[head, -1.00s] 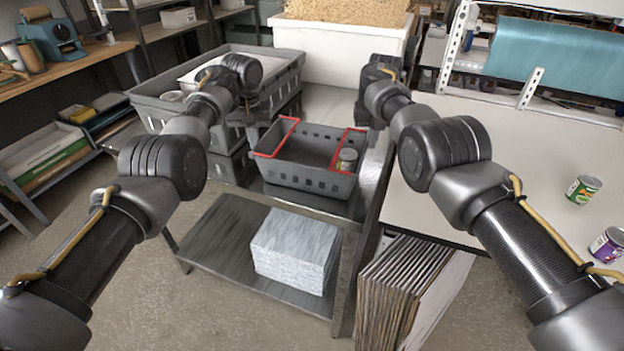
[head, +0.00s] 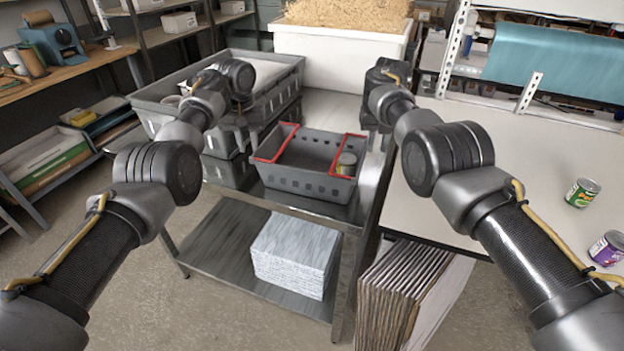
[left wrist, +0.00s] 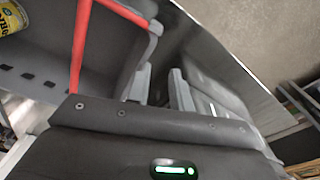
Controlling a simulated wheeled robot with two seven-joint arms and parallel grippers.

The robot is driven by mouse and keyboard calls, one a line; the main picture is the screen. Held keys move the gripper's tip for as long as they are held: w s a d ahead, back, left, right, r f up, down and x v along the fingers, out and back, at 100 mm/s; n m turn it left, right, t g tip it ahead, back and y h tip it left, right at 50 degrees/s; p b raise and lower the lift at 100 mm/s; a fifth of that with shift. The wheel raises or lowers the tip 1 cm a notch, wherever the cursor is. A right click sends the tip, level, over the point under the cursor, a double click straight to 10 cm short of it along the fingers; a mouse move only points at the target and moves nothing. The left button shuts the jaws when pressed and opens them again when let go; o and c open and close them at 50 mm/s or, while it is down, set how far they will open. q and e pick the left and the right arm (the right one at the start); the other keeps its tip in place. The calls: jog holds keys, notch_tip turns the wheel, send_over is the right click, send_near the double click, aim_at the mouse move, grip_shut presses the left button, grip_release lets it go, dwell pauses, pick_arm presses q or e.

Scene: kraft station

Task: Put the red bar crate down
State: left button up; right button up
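The grey crate with two red bars (head: 308,183) sits upright on the top shelf of the metal cart (head: 350,211). A yellow-labelled can (head: 346,164) stands inside it at the right. My left gripper (head: 250,138) is just outside the crate's left end. In the left wrist view its two pale fingers (left wrist: 160,88) are spread, with a gap between them, beside the crate wall; a red bar (left wrist: 80,45) and part of the can (left wrist: 10,17) show at the left. My right gripper (head: 376,140) is just outside the crate's right end, its fingertips small and dark.
A large grey tote (head: 160,108) stands behind at the left. A white bin (head: 340,43) is at the back. A pale table at the right holds a green can (head: 582,193) and a purple can (head: 607,248). A pale stack (head: 296,257) lies on the cart's lower shelf.

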pick_arm(q)
notch_tip(320, 180, up, 12)
jog(key=shift+s, duration=0.4)
pick_arm(e)
notch_tip(320, 180, up, 12)
jog(key=shift+s, duration=0.4)
dwell(0.4)
